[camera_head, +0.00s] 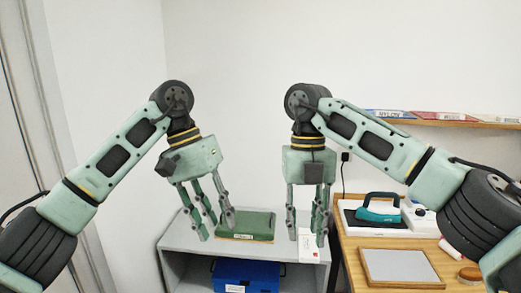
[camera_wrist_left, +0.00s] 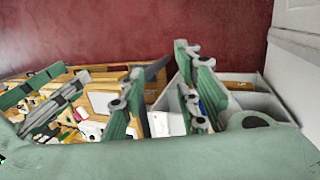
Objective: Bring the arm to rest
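My left gripper (camera_head: 215,230) hangs fingers-down above the left part of a grey shelf unit, beside a green box. Its fingers are spread with nothing between them. In the left wrist view the same gripper (camera_wrist_left: 162,108) shows its fingers well apart. My right gripper (camera_head: 306,239) also points down, over the shelf's right end in front of a white card. Its fingers stand apart, and I see nothing held. Both arms are bent, with their elbows raised.
The green box (camera_head: 247,226) lies on the grey shelf unit (camera_head: 180,243). A blue bin (camera_head: 247,273) sits below; a white card (camera_head: 308,248) is at the right end. A wooden table (camera_head: 352,272) holds a teal-handled iron (camera_head: 380,208) and a framed grey panel (camera_head: 400,267). A wall ledge (camera_head: 440,123) carries swatches.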

